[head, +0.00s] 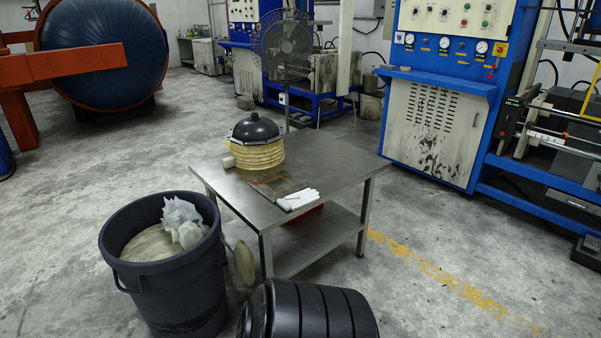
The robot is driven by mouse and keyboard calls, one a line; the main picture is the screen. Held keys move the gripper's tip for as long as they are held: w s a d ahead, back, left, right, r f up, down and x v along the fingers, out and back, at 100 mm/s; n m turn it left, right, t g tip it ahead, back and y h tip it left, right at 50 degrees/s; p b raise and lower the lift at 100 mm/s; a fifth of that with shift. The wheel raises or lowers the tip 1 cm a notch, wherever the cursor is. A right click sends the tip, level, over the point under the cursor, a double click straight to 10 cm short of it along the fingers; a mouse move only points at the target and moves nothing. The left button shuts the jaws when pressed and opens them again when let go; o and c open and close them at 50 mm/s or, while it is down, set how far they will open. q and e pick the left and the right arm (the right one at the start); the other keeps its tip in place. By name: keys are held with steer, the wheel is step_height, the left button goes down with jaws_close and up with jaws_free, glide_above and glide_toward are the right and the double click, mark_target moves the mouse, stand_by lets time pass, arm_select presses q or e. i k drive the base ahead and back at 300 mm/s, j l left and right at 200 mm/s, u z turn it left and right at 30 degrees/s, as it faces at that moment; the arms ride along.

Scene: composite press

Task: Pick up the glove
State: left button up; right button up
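Neither of my grippers is in view.
A black domed part (255,130) sits on a yellowish ribbed stack (256,155) on the table. A dark bin (175,290) with crumpled white material (184,217) stands at left. A black ribbed object (312,312) is at the bottom edge. Floor right of the table is clear.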

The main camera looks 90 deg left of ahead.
mark_target(294, 201)
steer(key=u, duration=2.8)
steer(key=i+l+u, duration=0.1)
steer(key=u, duration=0.3)
steer(key=i+l+u, duration=0.15)
steer(key=u, duration=0.25)
